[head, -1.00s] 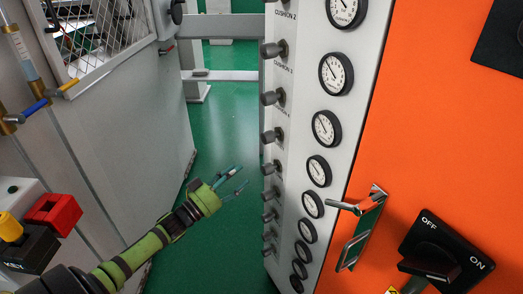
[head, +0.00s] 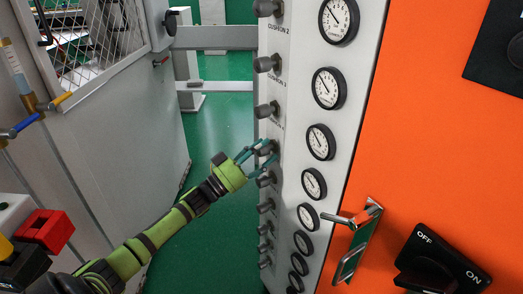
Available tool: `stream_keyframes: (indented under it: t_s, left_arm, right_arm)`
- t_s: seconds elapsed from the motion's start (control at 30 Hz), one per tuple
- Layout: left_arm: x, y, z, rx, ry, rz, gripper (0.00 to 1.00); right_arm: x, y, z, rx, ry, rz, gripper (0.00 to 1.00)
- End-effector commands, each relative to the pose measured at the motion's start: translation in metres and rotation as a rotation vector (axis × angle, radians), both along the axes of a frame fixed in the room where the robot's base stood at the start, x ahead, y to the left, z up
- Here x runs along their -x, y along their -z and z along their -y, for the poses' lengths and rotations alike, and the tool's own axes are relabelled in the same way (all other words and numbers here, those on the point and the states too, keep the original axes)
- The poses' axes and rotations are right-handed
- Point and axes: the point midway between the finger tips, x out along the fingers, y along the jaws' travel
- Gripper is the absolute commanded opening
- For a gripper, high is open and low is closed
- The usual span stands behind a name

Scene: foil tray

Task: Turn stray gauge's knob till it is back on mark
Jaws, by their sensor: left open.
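A pale panel (head: 300,120) carries a column of round white gauges with black rims and a column of grey knobs to their left. Dial needles are too small to tell which gauge is off its mark. My left gripper (head: 262,151) is open, its teal fingers at the fourth visible knob from the top (head: 267,148). The fingers partly cover this knob; I cannot tell whether they touch it. The third knob (head: 266,110) is just above, and another knob (head: 265,179) just below. Gauges near this height include one (head: 321,142) and a lower one (head: 314,184). My right gripper is out of view.
An orange cabinet face (head: 420,130) with a metal handle (head: 357,240) and a black OFF/ON switch (head: 440,262) lies right of the panel. A grey cabinet (head: 110,130) stands left. Green floor (head: 215,135) shows in the open gap between.

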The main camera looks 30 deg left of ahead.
Motion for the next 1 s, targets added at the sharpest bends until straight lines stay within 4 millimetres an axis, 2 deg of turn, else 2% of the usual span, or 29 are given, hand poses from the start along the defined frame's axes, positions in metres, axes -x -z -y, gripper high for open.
stream_keyframes:
  t_s: [0.1, 0.17, 0.23, 0.27, 0.67, 1.0]
  left_arm:
    - [0.000, 0.000, 0.000, 0.000, 0.000, 0.000, 0.56]
    - [0.000, 0.000, 0.000, 0.000, 0.000, -0.001, 0.36]
    - [0.000, 0.001, 0.000, 0.000, -0.001, -0.001, 0.08]
    - [0.000, 0.001, 0.000, 0.000, -0.001, -0.001, 0.04]
    - [0.000, 0.002, -0.002, -0.015, -0.003, 0.005, 0.04]
    - [-0.001, 0.004, -0.003, -0.178, -0.006, 0.081, 0.04]
  right_arm:
    - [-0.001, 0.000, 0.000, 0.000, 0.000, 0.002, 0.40]
    - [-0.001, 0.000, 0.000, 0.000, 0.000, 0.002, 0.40]
    - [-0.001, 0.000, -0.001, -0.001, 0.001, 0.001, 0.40]
    - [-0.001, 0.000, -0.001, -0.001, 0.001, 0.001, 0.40]
    - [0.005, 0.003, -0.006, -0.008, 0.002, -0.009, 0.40]
    - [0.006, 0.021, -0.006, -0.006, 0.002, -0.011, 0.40]
